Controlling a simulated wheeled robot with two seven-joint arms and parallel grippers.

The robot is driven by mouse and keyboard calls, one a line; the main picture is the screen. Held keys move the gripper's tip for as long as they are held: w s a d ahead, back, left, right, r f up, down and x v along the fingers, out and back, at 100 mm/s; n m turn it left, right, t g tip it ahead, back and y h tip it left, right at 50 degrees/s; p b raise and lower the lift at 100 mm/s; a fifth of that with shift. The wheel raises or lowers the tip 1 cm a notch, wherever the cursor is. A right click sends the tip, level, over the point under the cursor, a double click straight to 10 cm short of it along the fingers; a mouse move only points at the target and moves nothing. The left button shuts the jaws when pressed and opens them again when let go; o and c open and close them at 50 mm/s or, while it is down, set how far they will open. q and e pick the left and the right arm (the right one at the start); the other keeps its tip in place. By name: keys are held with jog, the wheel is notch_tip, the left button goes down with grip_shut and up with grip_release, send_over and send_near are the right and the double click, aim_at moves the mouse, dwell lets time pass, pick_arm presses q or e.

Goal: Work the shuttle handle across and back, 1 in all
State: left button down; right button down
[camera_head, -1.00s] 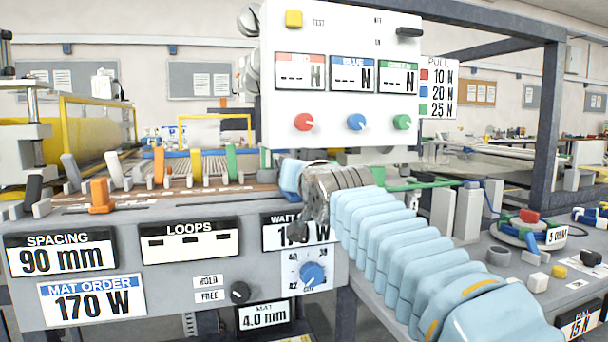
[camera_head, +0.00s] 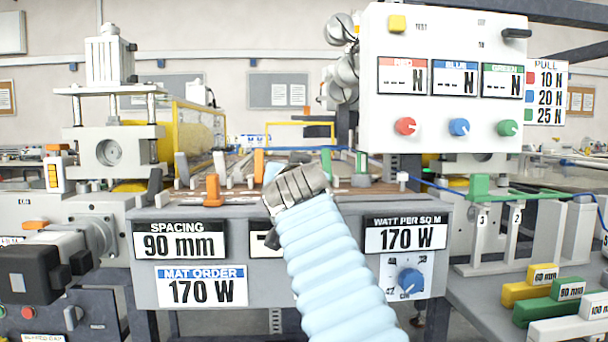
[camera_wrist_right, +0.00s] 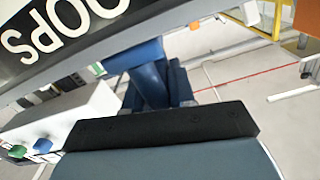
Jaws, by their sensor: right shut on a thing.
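My right gripper (camera_head: 296,186) reaches in from below at the bench's front edge, on its pale blue sleeved arm. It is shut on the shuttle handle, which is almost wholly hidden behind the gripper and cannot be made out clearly. It stands in front of the row of coloured pegs, above the LOOPS panel (camera_head: 258,244), which my arm mostly covers. That panel also shows at the upper left of the right wrist view (camera_wrist_right: 60,35); the fingertips and what they hold are not seen there. My left gripper is not in view.
An orange handle (camera_head: 212,190) stands on the bench left of my gripper. An orange peg (camera_head: 258,166) and a green peg (camera_head: 326,161) stand close by. The white control box (camera_head: 445,80) rises at the right. Coloured blocks (camera_head: 555,290) lie at the lower right.

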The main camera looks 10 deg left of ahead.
jog(key=shift+s+a+r, duration=0.1)
jog(key=shift+s+a, duration=0.1)
jog(key=shift+a, duration=0.15)
jog(key=c, duration=1.1)
grip_release()
jog(key=shift+a, duration=0.15)
jog(key=shift+o, duration=0.2)
jog(key=shift+s+d, duration=0.15)
jog(key=shift+d, duration=0.05)
pick_arm(q)
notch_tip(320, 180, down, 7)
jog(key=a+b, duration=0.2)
jog(key=b, duration=0.5)
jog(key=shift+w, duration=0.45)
pick_arm(e)
jog(key=v, duration=1.3)
jog(key=shift+s, duration=0.15)
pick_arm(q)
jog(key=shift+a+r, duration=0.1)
pick_arm(e)
jog(key=shift+d, duration=0.1)
